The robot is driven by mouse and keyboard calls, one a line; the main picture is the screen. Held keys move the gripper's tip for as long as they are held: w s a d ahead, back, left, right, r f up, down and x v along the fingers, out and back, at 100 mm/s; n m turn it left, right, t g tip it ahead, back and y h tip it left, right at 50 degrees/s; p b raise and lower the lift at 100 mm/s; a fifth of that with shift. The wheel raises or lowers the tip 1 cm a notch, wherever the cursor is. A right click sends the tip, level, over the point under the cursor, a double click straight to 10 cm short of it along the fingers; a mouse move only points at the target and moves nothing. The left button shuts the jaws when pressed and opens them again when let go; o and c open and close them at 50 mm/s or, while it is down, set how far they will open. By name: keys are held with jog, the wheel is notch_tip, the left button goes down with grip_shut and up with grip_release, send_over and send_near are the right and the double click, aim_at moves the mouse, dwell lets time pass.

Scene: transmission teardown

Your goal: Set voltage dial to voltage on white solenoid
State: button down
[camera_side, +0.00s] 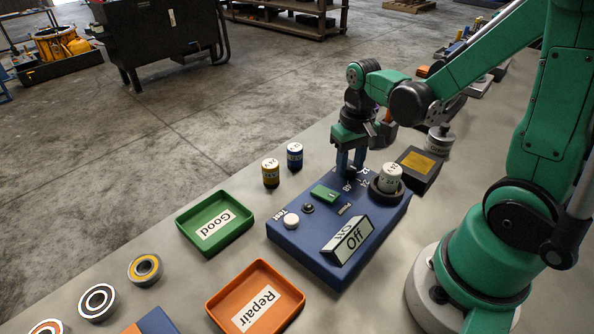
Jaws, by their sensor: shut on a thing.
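The blue tester box (300,247) sits on the bench. The white solenoid (391,175) stands upright in the dark round socket on the box's right side; its printed voltage is too small to read surely. My gripper (350,172) points down over the back of the box, with its blue fingers shut on the voltage dial. The dial is mostly hidden by the fingers, so its setting cannot be told. Small white voltage marks (365,183) show beside it.
A yellow solenoid (270,172) and a blue one (295,156) stand behind the box. The green Good tray (183,224) and orange Repair tray (212,305) lie left. The white Test button (291,220) and Off display (347,240) are on the box.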

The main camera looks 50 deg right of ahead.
aim_at(349, 166)
jog(key=c, duration=0.5)
grip_release()
jog(key=shift+r, duration=2.8)
jog(key=a+r+n+t, duration=0.3)
jog(key=a+n+t, duration=0.1)
jog(key=a+t, duration=0.3)
jog(key=shift+w+a+r, duration=0.4)
jog(key=shift+w+a, duration=0.05)
jog(key=shift+a, duration=0.05)
